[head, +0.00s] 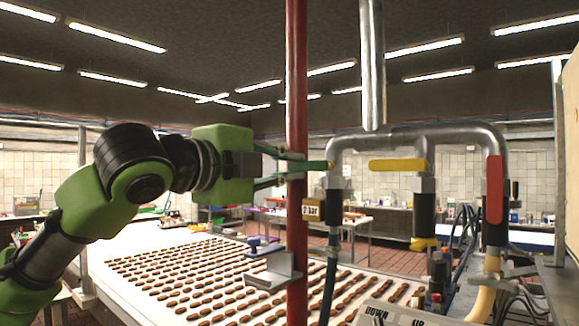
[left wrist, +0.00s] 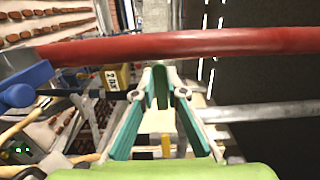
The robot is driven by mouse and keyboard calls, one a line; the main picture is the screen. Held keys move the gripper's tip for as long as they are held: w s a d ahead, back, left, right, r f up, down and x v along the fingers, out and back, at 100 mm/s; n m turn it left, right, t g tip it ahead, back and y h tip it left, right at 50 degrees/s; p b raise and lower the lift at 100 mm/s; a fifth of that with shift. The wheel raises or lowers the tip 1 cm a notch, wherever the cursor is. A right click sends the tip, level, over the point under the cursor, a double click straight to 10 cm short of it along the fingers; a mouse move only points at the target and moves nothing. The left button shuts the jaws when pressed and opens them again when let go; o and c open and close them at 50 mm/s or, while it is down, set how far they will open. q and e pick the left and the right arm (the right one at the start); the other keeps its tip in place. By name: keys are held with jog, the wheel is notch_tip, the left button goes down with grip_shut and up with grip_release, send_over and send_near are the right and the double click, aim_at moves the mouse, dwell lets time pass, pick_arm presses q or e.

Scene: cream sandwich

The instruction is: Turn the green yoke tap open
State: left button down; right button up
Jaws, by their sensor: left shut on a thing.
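The green yoke tap's handle (head: 318,165) lies level at the left branch of the steel pipework, above the tag marked "2 bar" (head: 311,209). My left gripper (head: 298,169) reaches in from the left at the handle's height, by the red post. In the left wrist view its two teal fingers (left wrist: 160,95) close together at the tips around the end of the green handle (left wrist: 161,88). The fingers hide part of the handle. The tap's body shows only in part. My right gripper is in neither view.
A red upright post (head: 296,80) stands close to the gripper; it crosses the left wrist view too (left wrist: 190,45). A yellow lever (head: 397,165) and a red lever (head: 495,188) sit further right. A wide belt (head: 125,292) with rows of brown biscuits lies below.

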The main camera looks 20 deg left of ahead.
pick_arm(q)
jog(key=shift+f, duration=0.2)
jog(key=shift+f+n, duration=0.15)
jog(key=shift+n, duration=0.25)
jog(key=f+n+b, duration=0.1)
jog(key=n, duration=0.1)
jog(key=d+f+n+b, duration=0.1)
jog(key=n, duration=0.2)
jog(key=f+n+b, duration=0.1)
jog(key=n+b, duration=0.1)
jog(key=n, duration=0.1)
jog(key=shift+s+d+f, duration=0.15)
jog(key=shift+s+d, duration=0.1)
jog(key=shift+d, duration=0.05)
jog(key=n+b, duration=0.1)
jog(key=n, duration=0.1)
jog(key=d+f+n+b, duration=0.1)
jog(key=n, duration=0.1)
jog(key=s+d+n+b, duration=0.1)
jog(key=n, duration=0.2)
jog(key=shift+d+f, duration=0.15)
jog(key=shift+d, duration=0.05)
jog(key=shift+s+d+n+b, duration=0.1)
jog(key=shift+d+n+b, duration=0.3)
jog(key=shift+n, duration=0.7)
